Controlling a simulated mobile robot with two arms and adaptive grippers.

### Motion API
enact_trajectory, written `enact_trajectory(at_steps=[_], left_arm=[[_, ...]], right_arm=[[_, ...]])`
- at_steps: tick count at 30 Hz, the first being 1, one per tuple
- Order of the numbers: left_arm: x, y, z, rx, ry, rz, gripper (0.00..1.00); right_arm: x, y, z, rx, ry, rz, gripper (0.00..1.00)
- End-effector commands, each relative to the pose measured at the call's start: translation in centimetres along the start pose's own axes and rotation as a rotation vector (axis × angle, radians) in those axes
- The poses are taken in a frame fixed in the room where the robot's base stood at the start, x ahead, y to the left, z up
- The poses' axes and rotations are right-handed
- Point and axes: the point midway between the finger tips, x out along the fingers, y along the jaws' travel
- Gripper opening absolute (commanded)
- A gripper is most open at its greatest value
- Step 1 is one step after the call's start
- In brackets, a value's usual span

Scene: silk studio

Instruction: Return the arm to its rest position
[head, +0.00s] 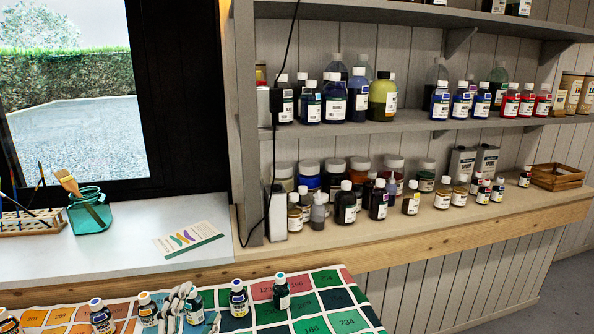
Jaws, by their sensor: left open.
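My left gripper (176,303) shows at the bottom of the head view, low over the patterned cloth. It is open, its grey fingers among small dark bottles. Most of the left arm is out of view. My right gripper is not in view.
The cloth (335,299) has coloured numbered squares and bears more bottles, such as a dark bottle (281,291) and a blue-capped bottle (102,316). Behind are a white sill with a teal jar (90,212), a card (188,239), and crowded bottle shelves (415,122).

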Motion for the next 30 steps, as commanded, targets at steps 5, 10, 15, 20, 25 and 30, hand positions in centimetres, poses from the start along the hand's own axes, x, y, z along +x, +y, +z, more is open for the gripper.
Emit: enact_trajectory(at_steps=[5, 10, 15, 20, 25, 30], left_arm=[[-8.0, 7.1, 8.8, -0.363, -0.521, 0.205, 0.7], [-15.9, 12.3, 11.6, -0.551, -0.844, 0.383, 0.7], [-22.2, 15.4, 11.9, -0.66, -1.057, 0.523, 0.7], [-27.4, 17.3, 11.1, -0.737, -1.215, 0.643, 0.7], [-29.1, 20.1, 12.2, -0.759, -1.288, 0.701, 0.7], [-28.9, 24.2, 14.8, -0.752, -1.303, 0.713, 0.7]], right_arm=[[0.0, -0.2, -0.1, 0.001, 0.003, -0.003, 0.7], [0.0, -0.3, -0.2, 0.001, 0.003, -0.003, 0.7], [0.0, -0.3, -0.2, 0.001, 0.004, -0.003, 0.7], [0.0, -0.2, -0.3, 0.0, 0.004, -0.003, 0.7], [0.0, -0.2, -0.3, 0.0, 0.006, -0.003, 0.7], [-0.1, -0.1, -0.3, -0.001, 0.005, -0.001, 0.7]])
